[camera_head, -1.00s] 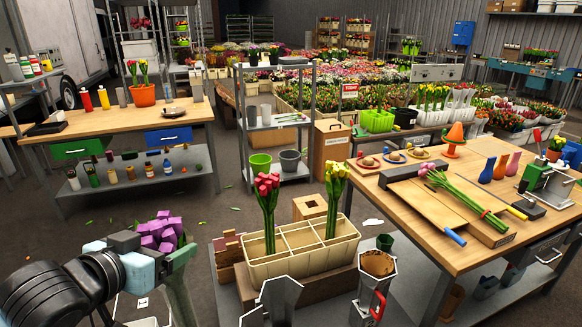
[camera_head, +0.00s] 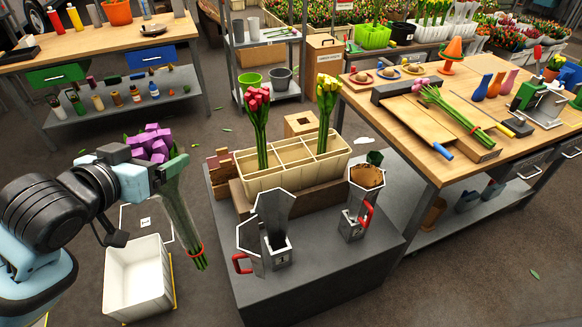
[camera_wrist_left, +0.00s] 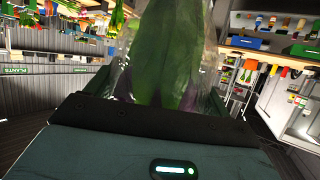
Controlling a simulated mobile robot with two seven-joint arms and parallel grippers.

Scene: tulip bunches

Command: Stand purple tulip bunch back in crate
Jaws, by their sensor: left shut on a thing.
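The purple tulip bunch (camera_head: 180,215) is held in my left gripper (camera_head: 174,172), left of the crate and above the floor. Its purple flowers point up and its stems hang down, slightly tilted, with a red band near the bottom. In the left wrist view its green leaves in clear wrap (camera_wrist_left: 178,55) fill the space between the fingers. The cream crate (camera_head: 300,171) has several compartments. A red-pink tulip bunch (camera_head: 258,125) stands at its left end and a yellow one (camera_head: 326,115) at its right end; other compartments look empty. My right gripper is not in view.
The crate sits on a wooden block on a grey stand (camera_head: 330,260). Two metal jugs with red handles (camera_head: 276,235) stand in front of it. A white bin (camera_head: 138,275) is on the floor below the bunch. A wooden workbench (camera_head: 425,160) is at right.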

